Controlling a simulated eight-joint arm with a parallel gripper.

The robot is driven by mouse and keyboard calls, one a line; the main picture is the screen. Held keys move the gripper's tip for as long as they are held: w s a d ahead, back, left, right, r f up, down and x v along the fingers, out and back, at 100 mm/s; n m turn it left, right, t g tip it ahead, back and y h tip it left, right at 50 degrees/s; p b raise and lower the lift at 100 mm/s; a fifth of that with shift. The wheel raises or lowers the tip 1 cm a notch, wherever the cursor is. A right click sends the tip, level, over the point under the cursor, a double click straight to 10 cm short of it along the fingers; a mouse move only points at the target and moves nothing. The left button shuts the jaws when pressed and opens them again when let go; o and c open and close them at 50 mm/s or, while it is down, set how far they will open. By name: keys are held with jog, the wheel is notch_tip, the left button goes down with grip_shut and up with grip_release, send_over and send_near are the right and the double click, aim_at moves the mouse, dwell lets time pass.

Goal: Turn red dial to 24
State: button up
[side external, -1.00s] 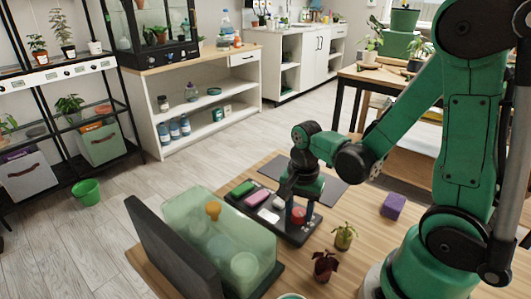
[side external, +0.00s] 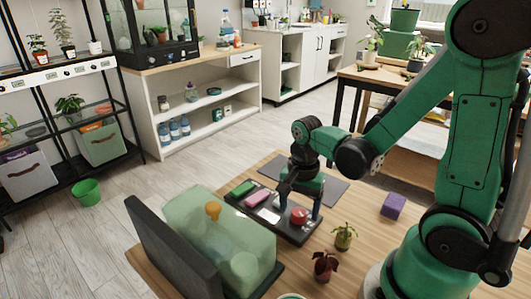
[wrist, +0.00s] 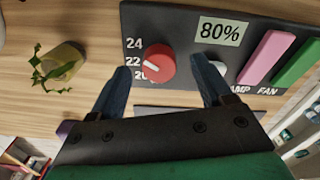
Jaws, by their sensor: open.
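The red dial (wrist: 158,64) sits on a dark control panel (wrist: 180,25). Its white pointer mark aims left, at about the 22 label; 24 is printed above and 20 below. My gripper (wrist: 160,72) is open, one finger on each side of the dial in the wrist view, with visible gaps. In the side view the dial (side external: 299,216) shows below my gripper (side external: 300,205). I cannot tell exactly how high the fingertips are above the panel.
The panel also has an 80% display (wrist: 219,31), a pink switch (wrist: 265,55) and a green switch (wrist: 297,62). A small potted plant (side external: 344,237) and a red-leaved plant (side external: 325,265) stand nearby. A translucent green case (side external: 215,240) is left of the panel.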

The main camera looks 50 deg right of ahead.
aim_at(298, 211)
jog(key=shift+r, duration=2.4)
jog(key=shift+w+a+r+n+t, duration=0.1)
jog(key=shift+a+r+n+t, duration=0.2)
jog(key=shift+n, duration=0.4)
jog(key=w+a+r+n+t, duration=0.2)
jog(key=a+r+n+t, duration=0.2)
jog(key=n, duration=0.9)
jog(key=shift+a+r+t, duration=0.35)
jog(key=shift+r+t, duration=0.3)
jog(key=shift+t, duration=0.55)
jog(key=shift+w, duration=0.1)
